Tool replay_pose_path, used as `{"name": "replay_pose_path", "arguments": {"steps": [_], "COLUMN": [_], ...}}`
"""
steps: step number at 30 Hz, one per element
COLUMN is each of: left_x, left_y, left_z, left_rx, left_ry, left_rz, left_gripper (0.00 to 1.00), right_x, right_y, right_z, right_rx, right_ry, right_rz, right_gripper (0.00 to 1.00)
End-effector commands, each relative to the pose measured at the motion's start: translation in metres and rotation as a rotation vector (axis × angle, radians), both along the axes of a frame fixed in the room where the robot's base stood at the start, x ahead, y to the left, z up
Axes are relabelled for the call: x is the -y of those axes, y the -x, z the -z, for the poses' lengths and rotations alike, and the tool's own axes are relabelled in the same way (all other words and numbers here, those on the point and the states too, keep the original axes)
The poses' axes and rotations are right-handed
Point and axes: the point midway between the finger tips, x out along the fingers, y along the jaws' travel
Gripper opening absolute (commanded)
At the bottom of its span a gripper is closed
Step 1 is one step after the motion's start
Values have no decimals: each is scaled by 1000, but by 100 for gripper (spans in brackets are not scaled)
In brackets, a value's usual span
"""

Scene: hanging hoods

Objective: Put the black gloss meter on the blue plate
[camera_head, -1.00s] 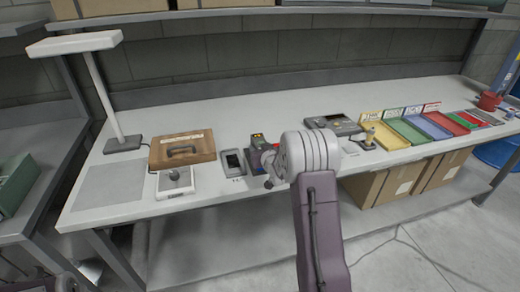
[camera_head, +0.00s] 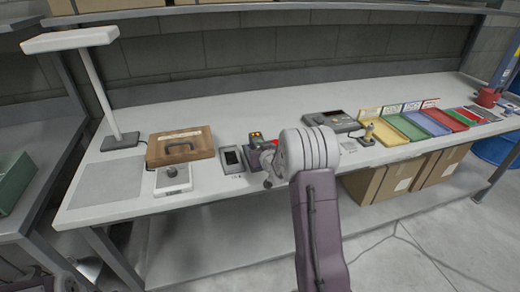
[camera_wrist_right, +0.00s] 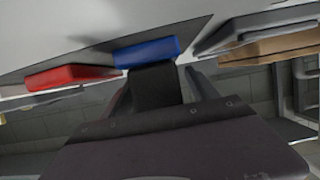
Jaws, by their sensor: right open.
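My right arm reaches over the front of the bench. Its gripper (camera_head: 268,181) is mostly hidden behind the wrist in the head view. In the right wrist view the gripper (camera_wrist_right: 165,82) is open, with a dark block (camera_wrist_right: 156,86) between its fingers, just below a blue block (camera_wrist_right: 147,52). I cannot tell whether this dark block is the black gloss meter. In the head view a group of small dark, red and blue items (camera_head: 256,153) stands beside the wrist, partly covered.
A wooden case (camera_head: 180,147), a knobbed grey box (camera_head: 173,180) and a screened device (camera_head: 232,160) stand to the left. A lamp (camera_head: 98,90) stands far left.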

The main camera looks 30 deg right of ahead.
Motion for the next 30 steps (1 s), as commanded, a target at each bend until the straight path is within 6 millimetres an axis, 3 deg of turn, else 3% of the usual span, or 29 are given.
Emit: {"name": "replay_pose_path", "arguments": {"steps": [13, 30], "left_x": [0, 0], "left_y": [0, 0], "left_z": [-3, -3], "left_rx": [0, 0], "left_ry": [0, 0], "left_rz": [0, 0], "left_gripper": [0, 0], "right_x": [-17, -19], "right_y": [71, 78], "right_z": [-29, -31], "right_rx": [5, 4], "right_ry": [2, 1], "right_rz": [1, 0], "right_gripper": [69, 69]}}
